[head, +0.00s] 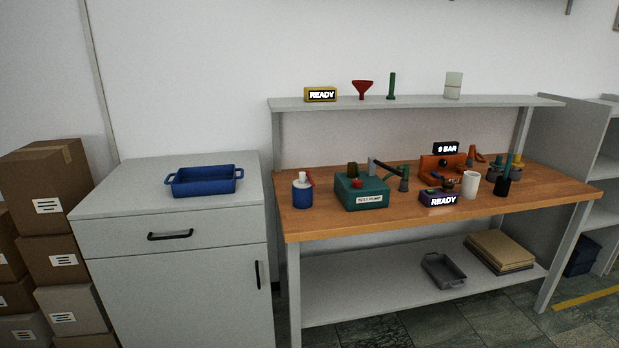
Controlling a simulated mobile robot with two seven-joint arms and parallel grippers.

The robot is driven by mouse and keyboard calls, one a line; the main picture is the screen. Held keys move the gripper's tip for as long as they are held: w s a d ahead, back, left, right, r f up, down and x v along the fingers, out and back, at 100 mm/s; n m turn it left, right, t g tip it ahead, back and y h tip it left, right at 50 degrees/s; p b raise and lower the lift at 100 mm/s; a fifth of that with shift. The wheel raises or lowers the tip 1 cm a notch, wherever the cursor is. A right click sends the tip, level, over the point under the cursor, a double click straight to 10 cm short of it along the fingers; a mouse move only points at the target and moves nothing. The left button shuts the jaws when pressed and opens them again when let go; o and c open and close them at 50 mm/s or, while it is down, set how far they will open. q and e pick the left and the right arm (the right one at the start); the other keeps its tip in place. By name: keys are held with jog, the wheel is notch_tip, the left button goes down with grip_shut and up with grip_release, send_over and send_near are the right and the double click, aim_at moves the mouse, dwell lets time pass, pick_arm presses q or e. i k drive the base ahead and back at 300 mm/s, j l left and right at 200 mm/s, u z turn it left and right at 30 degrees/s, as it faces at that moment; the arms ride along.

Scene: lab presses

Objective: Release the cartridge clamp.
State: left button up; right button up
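An orange device (428,165) stands toward the right of the wooden workbench (330,222). A dark display (446,148) reading "8 BAR" stands at its back. A smaller orange part (476,155) shows at its right. Which part is the cartridge clamp, and whether it is closed, I cannot tell at this size. A dark purple box (440,198) reading "READY" stands in front and hides part of the orange device. A green test pump (361,193) with a dark lever stands to the left. Neither of my grippers is in view.
A blue bottle (302,193), a white cup (471,184) and a dark cup (502,187) stand on the bench. A shelf (420,102) runs above. A grey cabinet (170,235) with a blue tray (205,181) stands left. The bench's front left is clear.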

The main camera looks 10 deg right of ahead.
aim_at(308, 172)
jog(key=i+j+z, duration=0.1)
jog(key=i+j, duration=1.1)
jog(key=i, duration=0.05)
